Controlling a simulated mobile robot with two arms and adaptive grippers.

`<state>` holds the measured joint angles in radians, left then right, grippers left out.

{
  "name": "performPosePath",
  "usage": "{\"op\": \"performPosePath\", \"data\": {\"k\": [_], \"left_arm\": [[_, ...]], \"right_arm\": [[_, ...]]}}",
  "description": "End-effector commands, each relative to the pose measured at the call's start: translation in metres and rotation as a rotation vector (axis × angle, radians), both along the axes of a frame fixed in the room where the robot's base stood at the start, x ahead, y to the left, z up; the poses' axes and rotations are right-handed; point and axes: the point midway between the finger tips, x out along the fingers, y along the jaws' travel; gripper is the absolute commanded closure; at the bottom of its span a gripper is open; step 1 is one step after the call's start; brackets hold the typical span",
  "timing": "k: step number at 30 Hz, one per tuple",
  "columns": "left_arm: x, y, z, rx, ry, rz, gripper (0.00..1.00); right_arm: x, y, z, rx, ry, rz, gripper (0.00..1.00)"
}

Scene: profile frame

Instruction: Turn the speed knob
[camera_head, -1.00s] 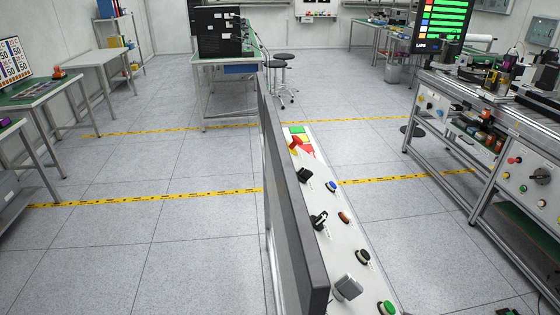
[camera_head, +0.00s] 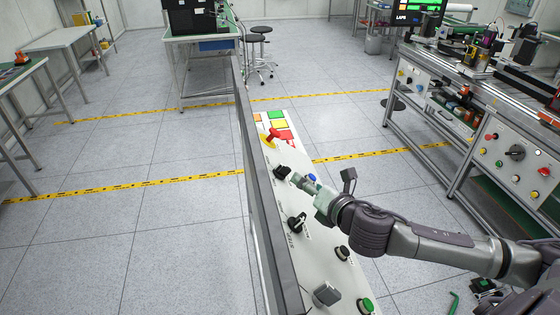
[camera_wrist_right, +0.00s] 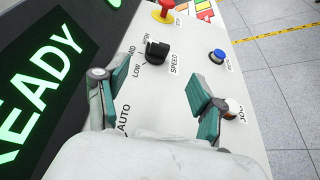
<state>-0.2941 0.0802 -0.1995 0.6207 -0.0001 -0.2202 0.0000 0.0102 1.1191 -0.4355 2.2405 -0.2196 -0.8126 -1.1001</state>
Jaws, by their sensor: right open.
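The black speed knob (camera_wrist_right: 157,50) stands on the white panel (camera_wrist_right: 185,30), with SPEED printed beside it and LOW, MID and HIGH around it. It also shows in the head view (camera_head: 281,172) near the panel's left side. My right gripper (camera_wrist_right: 158,78) is open and empty over the panel. Its teal fingers are spread, and the knob shows ahead of and between them in the wrist view. The fingers do not appear to touch it. In the head view the right gripper (camera_head: 302,182) reaches in from the right, just beside the knob. My left gripper is out of view.
A red stop button (camera_wrist_right: 163,11) is beyond the knob and a blue button (camera_wrist_right: 218,56) is to its right. A black switch (camera_head: 297,223) stands nearer on the panel. A READY screen (camera_wrist_right: 45,75) borders the panel's left. Open floor lies around.

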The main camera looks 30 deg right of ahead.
Motion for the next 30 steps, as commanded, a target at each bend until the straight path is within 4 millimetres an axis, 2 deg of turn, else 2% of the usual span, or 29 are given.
{"op": "performPosePath", "data": {"k": [3, 6, 13, 17, 24, 30], "left_arm": [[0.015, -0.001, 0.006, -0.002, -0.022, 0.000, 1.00], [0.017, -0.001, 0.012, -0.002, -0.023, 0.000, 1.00], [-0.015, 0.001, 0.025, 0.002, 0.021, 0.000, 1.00], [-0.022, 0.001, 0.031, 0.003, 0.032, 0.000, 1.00], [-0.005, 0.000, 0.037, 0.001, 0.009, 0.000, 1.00], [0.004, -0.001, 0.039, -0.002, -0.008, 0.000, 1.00]], "right_arm": [[0.007, 0.002, -0.002, 0.005, 0.004, 0.003, 0.31], [0.023, 0.002, -0.005, 0.008, 0.002, 0.001, 0.31], [0.071, 0.002, -0.019, 0.009, 0.004, -0.001, 0.31], [0.095, 0.002, -0.028, 0.008, 0.004, 0.000, 0.31], [0.124, 0.002, -0.039, 0.006, 0.004, 0.001, 0.31], [0.130, 0.003, -0.042, 0.004, 0.005, 0.004, 0.31]]}}
